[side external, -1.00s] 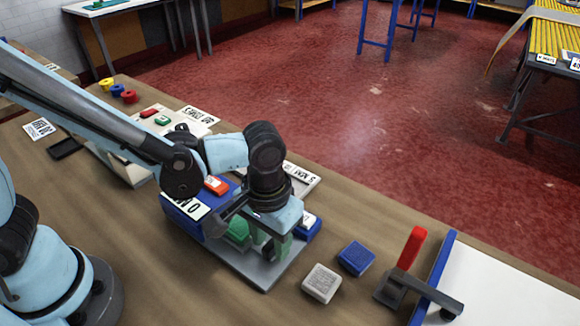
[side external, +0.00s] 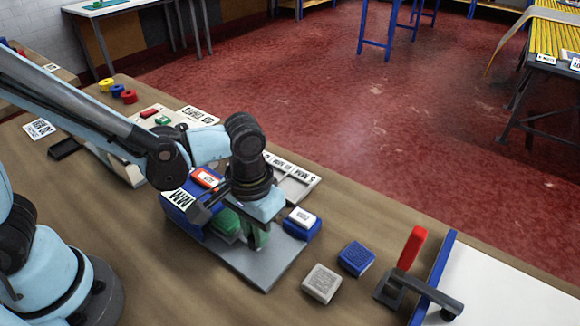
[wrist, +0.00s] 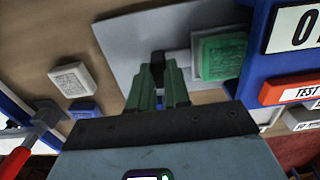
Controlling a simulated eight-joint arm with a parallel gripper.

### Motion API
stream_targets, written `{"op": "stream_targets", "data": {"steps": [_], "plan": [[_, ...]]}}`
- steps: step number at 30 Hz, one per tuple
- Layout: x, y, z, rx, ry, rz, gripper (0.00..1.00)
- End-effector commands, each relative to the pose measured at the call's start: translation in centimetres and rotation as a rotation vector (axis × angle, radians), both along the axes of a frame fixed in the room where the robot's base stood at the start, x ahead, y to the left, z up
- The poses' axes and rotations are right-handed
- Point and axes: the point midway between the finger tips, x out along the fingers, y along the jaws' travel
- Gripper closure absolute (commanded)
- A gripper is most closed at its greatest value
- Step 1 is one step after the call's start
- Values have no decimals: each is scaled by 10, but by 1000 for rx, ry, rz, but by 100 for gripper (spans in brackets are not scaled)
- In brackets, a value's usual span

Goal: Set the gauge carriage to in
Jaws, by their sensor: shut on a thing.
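The gauge carriage appears as a green block (side external: 226,222) on a grey base plate (side external: 262,268), in front of a blue gauge body (side external: 184,212). In the wrist view the green block (wrist: 222,56) lies close to the blue body (wrist: 258,72), with a pale bar running from it to a dark handle (wrist: 157,57). My gripper (wrist: 158,78) has its green fingers shut on this handle. In the side view my gripper (side external: 250,234) is low over the plate, and my wrist hides part of the gauge.
A white block (side external: 322,283), a blue block (side external: 356,258) and a red-handled lever (side external: 411,248) stand to the right. A white-topped blue block (side external: 301,222) is close beside the plate. The front of the bench is clear.

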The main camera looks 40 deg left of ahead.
Motion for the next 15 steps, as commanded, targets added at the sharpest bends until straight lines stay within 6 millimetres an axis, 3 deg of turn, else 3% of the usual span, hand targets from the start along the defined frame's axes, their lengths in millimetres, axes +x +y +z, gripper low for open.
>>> {"op": "stream_targets", "data": {"steps": [1, 6, 15], "plan": [[1, 14, 0, 2, -3, 10, 100], [2, 44, 0, 2, -4, 8, 100], [1, 58, 0, 6, -6, 2, 100]]}}
